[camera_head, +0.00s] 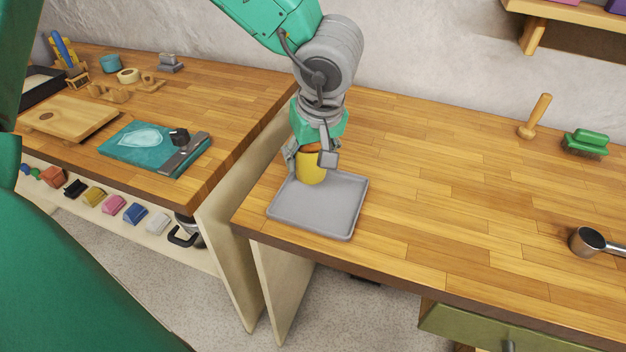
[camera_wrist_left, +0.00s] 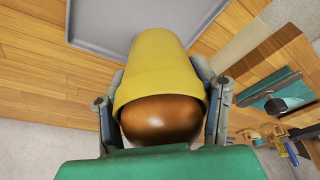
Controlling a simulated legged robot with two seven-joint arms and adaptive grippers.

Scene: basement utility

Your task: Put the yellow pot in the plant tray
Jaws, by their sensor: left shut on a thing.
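The yellow pot (camera_head: 311,170) is at the upper left part of the grey plant tray (camera_head: 330,212) in the head view. My left gripper (camera_head: 312,158) is shut on the pot from above. In the left wrist view the yellow pot (camera_wrist_left: 160,68) sits between the two fingers of the left gripper (camera_wrist_left: 163,110), with a brown rounded top inside its rim. The grey tray (camera_wrist_left: 135,22) shows beyond the pot. I cannot tell whether the pot's base touches the tray. My right gripper is not in view.
The wooden bench right of the tray is clear up to a wooden-handled tool (camera_head: 536,117), a green brush (camera_head: 586,141) and a metal scoop (camera_head: 588,240). A gap separates it from the left bench, which holds a cutting board (camera_head: 68,120) and a teal mat (camera_head: 140,150).

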